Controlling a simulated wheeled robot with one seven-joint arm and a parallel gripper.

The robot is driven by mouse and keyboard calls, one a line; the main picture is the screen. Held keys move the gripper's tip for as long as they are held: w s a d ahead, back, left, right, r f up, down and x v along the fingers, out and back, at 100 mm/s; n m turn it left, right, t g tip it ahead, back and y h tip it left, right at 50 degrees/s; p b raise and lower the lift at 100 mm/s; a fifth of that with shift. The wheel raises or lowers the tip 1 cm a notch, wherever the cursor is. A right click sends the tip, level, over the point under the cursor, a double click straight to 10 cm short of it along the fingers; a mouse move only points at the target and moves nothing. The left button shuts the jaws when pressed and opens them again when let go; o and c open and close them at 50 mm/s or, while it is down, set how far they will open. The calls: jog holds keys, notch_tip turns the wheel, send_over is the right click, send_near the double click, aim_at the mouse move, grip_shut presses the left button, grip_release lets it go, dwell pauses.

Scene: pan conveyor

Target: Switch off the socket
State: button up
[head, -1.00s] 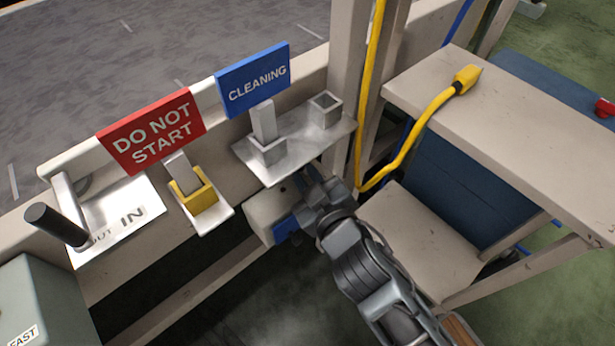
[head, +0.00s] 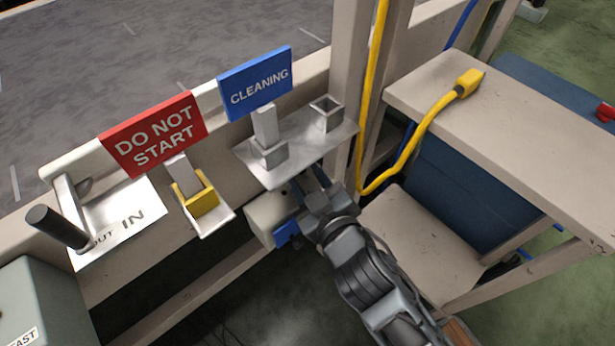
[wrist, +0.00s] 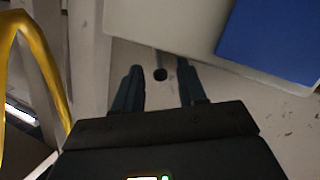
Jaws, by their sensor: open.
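The socket (head: 266,218) is a pale box with a blue cover, low on the conveyor's side, under the metal plate of the CLEANING sign. My gripper (head: 311,184) is at the box's right side, partly hidden by my own wrist and the plate. In the wrist view, the pale box (wrist: 185,28) and its blue cover (wrist: 275,40) are at the upper right. My gripper (wrist: 158,80) shows there with two dark fingers apart and nothing held. A small dark round spot (wrist: 160,74) on a pale surface lies between them. I cannot make out a switch or touching contact.
The metal plate (head: 310,150) with the blue CLEANING sign (head: 255,83) is just above my gripper. A red DO NOT START sign (head: 153,134) stands left. A yellow cable (head: 412,145) lies over the table (head: 520,130) at right and hangs near my arm.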

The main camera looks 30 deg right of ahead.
jog(key=v, duration=0.7)
jog(key=shift+s, duration=0.1)
dwell(0.4)
